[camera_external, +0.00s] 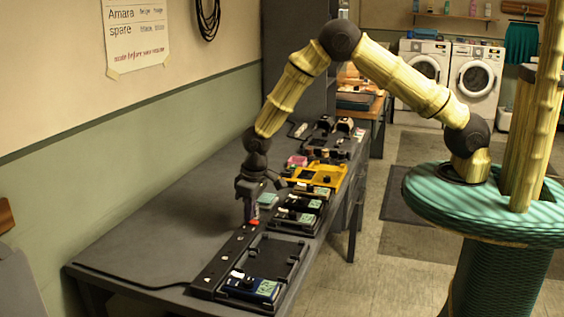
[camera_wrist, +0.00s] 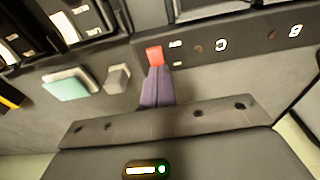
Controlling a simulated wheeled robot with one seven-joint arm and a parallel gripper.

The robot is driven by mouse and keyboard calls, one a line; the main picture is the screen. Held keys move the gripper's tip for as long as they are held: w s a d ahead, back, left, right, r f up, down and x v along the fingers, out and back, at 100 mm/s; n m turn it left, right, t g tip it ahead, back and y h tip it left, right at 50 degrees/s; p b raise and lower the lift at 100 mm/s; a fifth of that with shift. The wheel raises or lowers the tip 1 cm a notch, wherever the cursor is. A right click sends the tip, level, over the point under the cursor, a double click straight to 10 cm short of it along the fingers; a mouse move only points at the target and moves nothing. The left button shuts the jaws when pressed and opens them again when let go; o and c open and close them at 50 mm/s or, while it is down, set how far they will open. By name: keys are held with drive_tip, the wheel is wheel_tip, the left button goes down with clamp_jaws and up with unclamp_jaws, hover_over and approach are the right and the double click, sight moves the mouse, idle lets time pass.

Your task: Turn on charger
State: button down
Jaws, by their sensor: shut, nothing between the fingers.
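The charger, a dark tray (camera_external: 291,249), sits at the near end of the bench with a long dark strip (camera_external: 222,261) along its left side. A red switch-like piece (camera_external: 255,222) is at the strip's far end; it also shows in the wrist view (camera_wrist: 154,54). My gripper (camera_external: 248,221) points down over that end, its fingers shut and empty. In the wrist view the fingertips (camera_wrist: 156,72) are right at the red piece. I cannot tell whether they touch it or which way it is set. A blue device (camera_external: 266,289) lies at the tray's near end.
Several dark devices (camera_external: 300,213) and a yellow tray (camera_external: 327,174) stand farther along the bench. A pale green block (camera_external: 267,200) is just beyond my gripper; it also shows in the wrist view (camera_wrist: 68,86). The bench top (camera_external: 165,226) to the left is mostly clear, with a thin cable.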

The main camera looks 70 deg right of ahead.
drive_tip(key=shift+f, duration=0.2)
drive_tip(key=shift+s, duration=0.15)
drive_tip(key=shift+s, duration=0.6)
drive_tip(key=shift+r, duration=0.1)
